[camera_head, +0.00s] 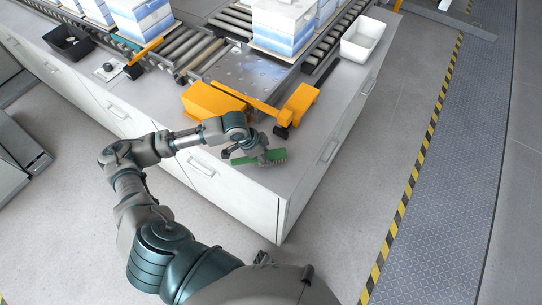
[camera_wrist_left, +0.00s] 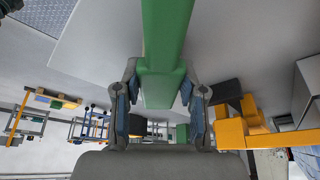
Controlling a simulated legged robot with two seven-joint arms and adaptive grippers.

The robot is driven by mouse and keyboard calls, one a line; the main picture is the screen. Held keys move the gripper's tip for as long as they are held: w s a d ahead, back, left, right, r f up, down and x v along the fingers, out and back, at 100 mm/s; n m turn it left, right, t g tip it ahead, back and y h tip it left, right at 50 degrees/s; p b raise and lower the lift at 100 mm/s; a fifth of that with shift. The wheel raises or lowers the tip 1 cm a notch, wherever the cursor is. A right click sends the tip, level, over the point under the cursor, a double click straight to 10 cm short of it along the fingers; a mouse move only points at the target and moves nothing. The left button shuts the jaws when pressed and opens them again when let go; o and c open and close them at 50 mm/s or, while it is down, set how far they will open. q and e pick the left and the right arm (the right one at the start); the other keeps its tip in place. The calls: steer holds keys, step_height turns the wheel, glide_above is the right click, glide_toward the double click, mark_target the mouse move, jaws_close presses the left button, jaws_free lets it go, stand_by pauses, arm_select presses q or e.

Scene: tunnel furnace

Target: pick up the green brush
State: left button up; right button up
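The green brush (camera_head: 275,156) lies at the near corner of the grey-white counter (camera_head: 252,194). My left gripper (camera_head: 262,158) is down over it, and the gripper hides its middle. In the left wrist view the green brush (camera_wrist_left: 165,40) runs from the top edge down between the two fingers of my left gripper (camera_wrist_left: 159,85). The fingers stand apart on either side, with narrow gaps visible beside the brush's lower part. Whether a fingertip touches it is hard to tell. My right gripper is not in view.
An orange fixture (camera_head: 215,101) stands just behind the brush, close to my left gripper. A white bin (camera_head: 362,41) and a black tray (camera_head: 69,42) sit on the counter. Roller conveyors with blue-white stacks (camera_head: 284,24) lie behind. Floor right of the counter is clear.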

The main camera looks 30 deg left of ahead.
mark_target(267, 154)
arm_select(q)
steer(key=shift+a+f, duration=0.15)
steer(key=shift+a, duration=0.15)
jaws_close()
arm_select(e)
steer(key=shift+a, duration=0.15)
arm_select(q)
steer(key=shift+r, duration=0.35)
step_height(267, 154, up, 3)
steer(key=shift+r+p, duration=0.1)
steer(key=shift+p, duration=0.25)
steer(key=s+a+r, duration=0.1)
steer(key=s+a, duration=0.9)
steer(key=s, duration=0.1)
steer(key=shift+s+a, duration=0.3)
steer(key=shift+a, duration=0.1)
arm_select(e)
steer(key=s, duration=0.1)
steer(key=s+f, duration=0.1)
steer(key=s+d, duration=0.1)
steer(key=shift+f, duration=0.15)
arm_select(q)
steer(key=shift+r, duration=0.1)
